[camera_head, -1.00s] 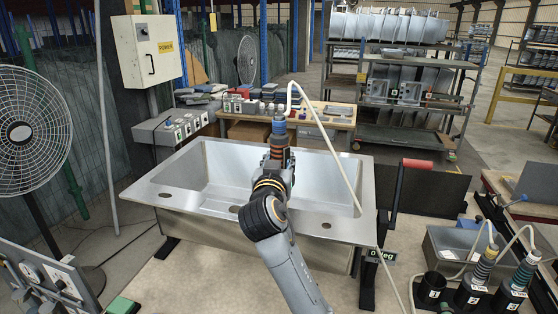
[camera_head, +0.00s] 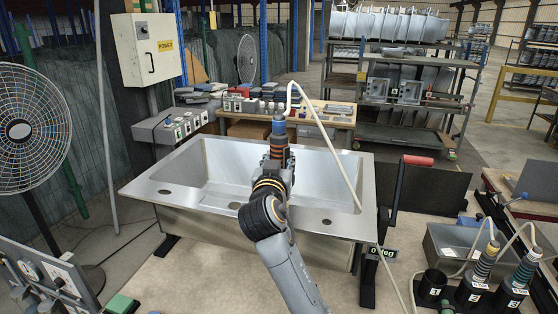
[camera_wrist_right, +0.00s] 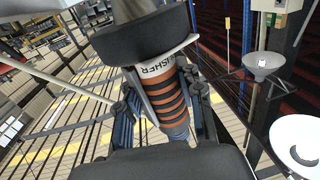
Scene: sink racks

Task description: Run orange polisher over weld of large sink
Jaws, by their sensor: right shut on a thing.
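The large sink (camera_head: 334,222) is a grey metal basin with a wide rim in the middle of the head view, level on a stand. The orange polisher (camera_head: 279,142) has orange and dark bands, a blue end and a pale hose, and stands upright over the basin. My right gripper (camera_head: 279,170) is shut around the polisher's body. In the right wrist view the fingers (camera_wrist_right: 160,108) flank the banded polisher (camera_wrist_right: 165,85), which bears a partly visible printed label. My arm hides part of the front rim. I cannot make out the weld or whether the polisher touches the sink. My left gripper is out of view.
A numbered holder (camera_head: 466,298) at lower right has an empty slot 1 and tools in slots 2 and 3. A fan (camera_head: 32,130) stands at left. The pale hose (camera_head: 335,155) crosses the basin.

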